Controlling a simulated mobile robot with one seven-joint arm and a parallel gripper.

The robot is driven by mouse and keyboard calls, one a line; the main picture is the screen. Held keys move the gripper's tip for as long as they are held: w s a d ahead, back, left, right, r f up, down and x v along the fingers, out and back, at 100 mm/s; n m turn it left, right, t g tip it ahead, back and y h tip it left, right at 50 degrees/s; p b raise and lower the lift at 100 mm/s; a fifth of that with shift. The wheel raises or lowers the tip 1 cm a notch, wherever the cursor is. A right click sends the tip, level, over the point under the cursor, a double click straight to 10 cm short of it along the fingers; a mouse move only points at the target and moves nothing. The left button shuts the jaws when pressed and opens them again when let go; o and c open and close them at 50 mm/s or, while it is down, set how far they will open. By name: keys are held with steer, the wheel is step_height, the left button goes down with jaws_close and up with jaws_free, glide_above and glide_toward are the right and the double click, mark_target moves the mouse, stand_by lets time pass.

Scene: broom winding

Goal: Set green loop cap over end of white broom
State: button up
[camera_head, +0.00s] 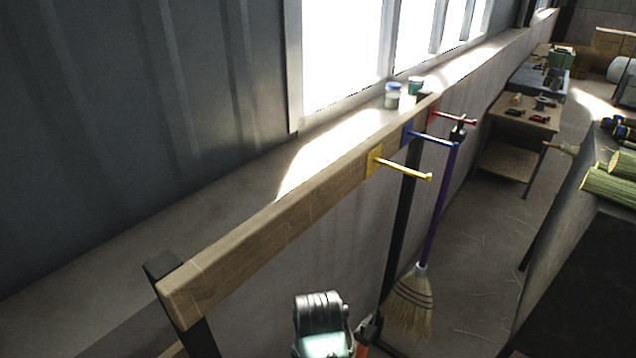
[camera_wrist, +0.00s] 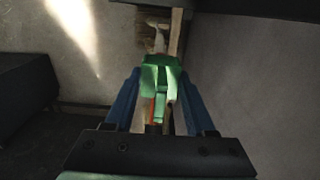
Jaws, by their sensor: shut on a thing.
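In the wrist view, my gripper (camera_wrist: 161,82) is shut, its two blue fingers on either side of the green loop cap (camera_wrist: 160,88). A thin reddish strip and a pale strip show by the cap, between the fingers. A small whitish piece (camera_wrist: 158,40) lies just beyond the cap; it may be the end of the white broom, but I cannot tell for sure. I cannot tell whether the cap touches it. In the head view, part of my arm shows at the bottom, and the cap is not clearly visible.
A wooden rail (camera_head: 270,237) carries a yellow hook (camera_head: 402,169), a blue hook (camera_head: 433,139) and a red hook (camera_head: 455,119). A purple-handled broom (camera_head: 410,303) hangs at the hooks, bristles down. Jars (camera_head: 392,96) stand on the sill. A workbench (camera_head: 518,112) stands farther back.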

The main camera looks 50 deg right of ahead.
steer(key=shift+f+b, duration=0.75)
steer(key=shift+f, duration=0.65)
steer(key=o, duration=1.4)
steer(key=shift+r+p, duration=0.95)
steer(key=shift+r, duration=2.6)
